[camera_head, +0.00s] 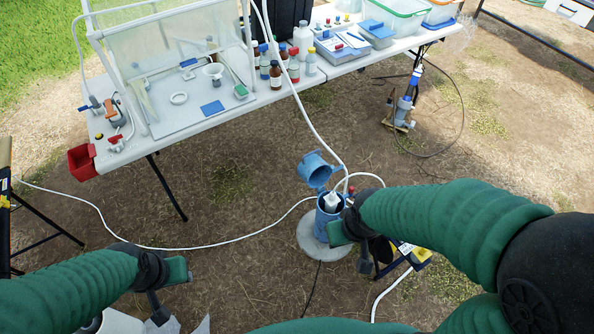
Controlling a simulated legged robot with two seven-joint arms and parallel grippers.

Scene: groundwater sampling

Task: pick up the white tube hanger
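A small white piece, apparently the tube hanger (331,202), sits in the mouth of the blue well casing (322,222). White tubing rises behind it, and its lower part is hidden inside the casing. My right gripper (352,247) is beside the casing's right side, a little below the white piece. Its fingers look apart, and I see nothing between them. My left gripper (168,291) is low at the left, well away from the casing. Its fingers also look apart, with nothing held.
The casing's blue lid (315,168) stands open behind the mouth. A round concrete pad (311,246) surrounds the casing. White tubing (290,75) runs over the table. The white table (130,160) carries bottles (275,78) and a clear enclosure. A yellow-and-black object (412,254) is partly hidden behind my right arm.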

